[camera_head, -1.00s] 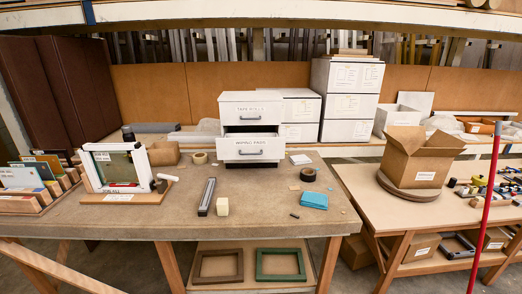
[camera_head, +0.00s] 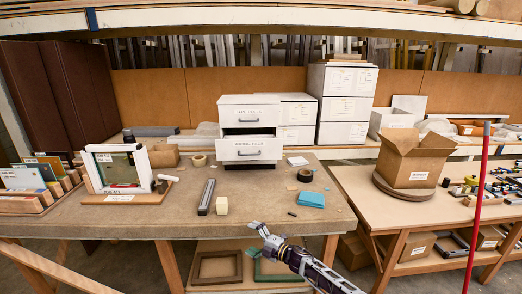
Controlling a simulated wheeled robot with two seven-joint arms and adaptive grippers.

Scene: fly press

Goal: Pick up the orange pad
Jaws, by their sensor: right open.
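I cannot make out an orange pad in this view. A blue pad-like block (camera_head: 311,199) lies on the workbench (camera_head: 120,222), right of the middle. A white drawer unit stands at the back of the bench. Its lower drawer (camera_head: 251,150) has a label that seems to read wiping pads, and a dark gap shows above its front; its contents are hidden. My right gripper (camera_head: 252,237) is open and empty at the bench's front edge, below the blue block and the drawers. My left gripper is not in view.
A dark tape roll (camera_head: 306,175) is near the blue block. A white-framed fixture (camera_head: 118,169) stands left. An open cardboard box (camera_head: 412,160) is on the right table. The bench's front middle is clear.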

